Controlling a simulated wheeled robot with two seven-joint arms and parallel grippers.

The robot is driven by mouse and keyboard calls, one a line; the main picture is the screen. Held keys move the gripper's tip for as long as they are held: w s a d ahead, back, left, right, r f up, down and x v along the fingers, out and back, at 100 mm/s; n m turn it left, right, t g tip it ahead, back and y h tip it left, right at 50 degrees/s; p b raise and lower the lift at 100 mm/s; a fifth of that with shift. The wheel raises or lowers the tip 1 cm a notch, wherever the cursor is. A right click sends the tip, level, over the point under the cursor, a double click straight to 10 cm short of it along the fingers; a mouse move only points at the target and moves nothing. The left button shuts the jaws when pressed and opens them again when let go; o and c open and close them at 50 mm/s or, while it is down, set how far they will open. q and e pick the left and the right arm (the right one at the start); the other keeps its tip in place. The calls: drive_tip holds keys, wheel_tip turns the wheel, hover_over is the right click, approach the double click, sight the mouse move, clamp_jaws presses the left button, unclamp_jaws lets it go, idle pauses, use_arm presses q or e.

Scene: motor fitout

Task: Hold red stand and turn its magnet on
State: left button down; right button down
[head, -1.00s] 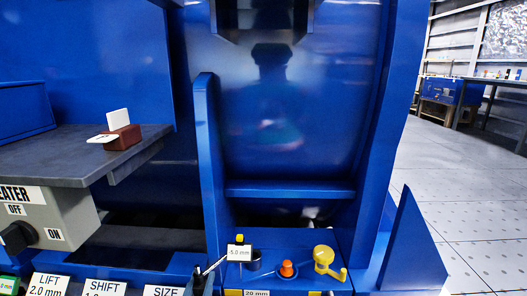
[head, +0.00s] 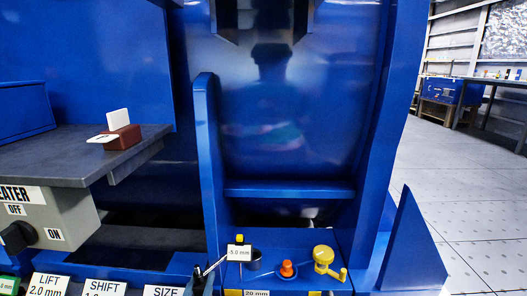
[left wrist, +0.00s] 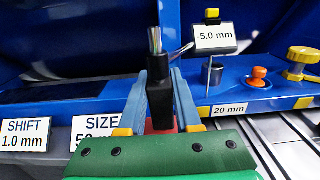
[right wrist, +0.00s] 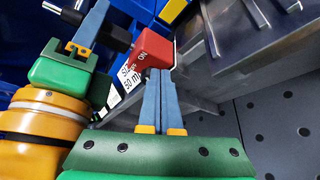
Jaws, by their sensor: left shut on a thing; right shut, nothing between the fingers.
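The red stand (right wrist: 153,48) shows in the right wrist view as a red block with an ON mark, joined to a black post (right wrist: 118,36). My left gripper (right wrist: 91,18) is shut on the black post. In the left wrist view my left gripper (left wrist: 160,76) has the post (left wrist: 160,103) between its fingers, with a metal rod above and a little red below. My right gripper (right wrist: 159,72) is shut and empty, its tips right by the red block's lower edge; I cannot tell if they touch. In the head view only the post's dark top (head: 197,272) shows clearly.
A -5.0 mm sign (left wrist: 214,37) stands close right of the post, with an orange knob (head: 287,268) and a yellow crank (head: 324,260) beyond. SHIFT (left wrist: 25,134) and SIZE (left wrist: 98,126) signs are at left. A brown block (head: 122,138) sits on the grey shelf (head: 60,160).

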drive_tip(key=shift+w, duration=0.55)
drive_tip(key=shift+a, duration=0.3)
idle(0.3)
drive_tip(key=shift+a+r, duration=0.15)
drive_tip(key=shift+r, duration=0.3)
drive_tip(key=shift+a+r, duration=0.2)
drive_tip(key=shift+r, duration=0.1)
use_arm(q)
drive_tip(key=shift+d, duration=0.1)
use_arm(e)
drive_tip(key=shift+a+r, duration=0.15)
drive_tip(key=shift+a, duration=0.05)
idle(0.3)
